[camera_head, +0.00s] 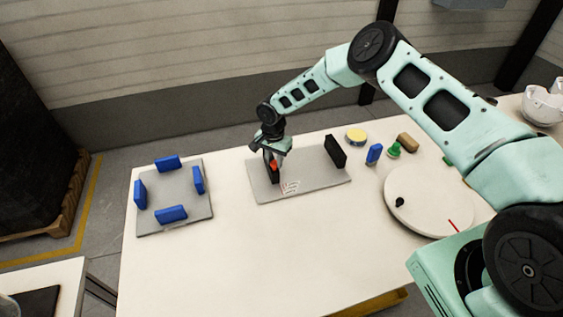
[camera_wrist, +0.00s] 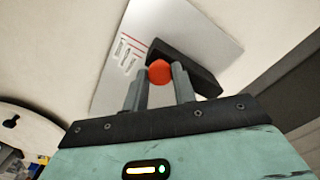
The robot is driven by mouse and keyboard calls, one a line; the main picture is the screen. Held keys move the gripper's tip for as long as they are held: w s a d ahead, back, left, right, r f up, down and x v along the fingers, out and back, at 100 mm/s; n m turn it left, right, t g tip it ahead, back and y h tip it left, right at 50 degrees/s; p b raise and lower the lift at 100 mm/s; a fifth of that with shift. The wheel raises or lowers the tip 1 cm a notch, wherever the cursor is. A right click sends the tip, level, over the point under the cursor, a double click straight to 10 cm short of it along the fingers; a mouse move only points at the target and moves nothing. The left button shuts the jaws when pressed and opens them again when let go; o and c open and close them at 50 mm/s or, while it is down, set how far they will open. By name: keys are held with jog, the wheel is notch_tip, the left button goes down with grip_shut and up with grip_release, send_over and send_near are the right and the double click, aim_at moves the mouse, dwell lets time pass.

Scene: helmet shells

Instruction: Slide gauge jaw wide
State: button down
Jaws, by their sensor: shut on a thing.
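A grey gauge plate (camera_head: 310,187) lies on the white table, with a black fixed-looking block (camera_head: 335,151) upright near its right end. A black jaw (camera_head: 268,176) with a red knob (camera_head: 275,163) stands near the plate's left end. My gripper (camera_head: 277,155) is over that jaw, shut on the red knob. In the wrist view my gripper (camera_wrist: 160,85) has a finger on either side of the round red knob (camera_wrist: 159,71), and the black jaw (camera_wrist: 188,66) stretches behind it. Red and dark marks (camera_wrist: 130,50) show on the plate. The two black blocks stand well apart.
A grey plate (camera_head: 181,207) with several blue blocks is at the left. A round white disc (camera_head: 425,212), a yellow round item (camera_head: 356,136), a blue block (camera_head: 374,154), a green piece (camera_head: 394,150) and a brown block (camera_head: 407,142) are at the right. The front of the table is clear.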

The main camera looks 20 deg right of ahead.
jog(key=a+b, duration=0.1)
jog(key=a, duration=0.2)
jog(key=shift+a+b, duration=0.15)
jog(key=shift+b, duration=0.25)
jog(key=shift+a+r, duration=0.1)
jog(key=c, duration=1.1)
grip_release()
jog(key=shift+a, duration=0.1)
jog(key=shift+c, duration=0.2)
notch_tip(320, 180, up, 17)
jog(key=b, duration=0.6)
jog(key=shift+r, duration=0.15)
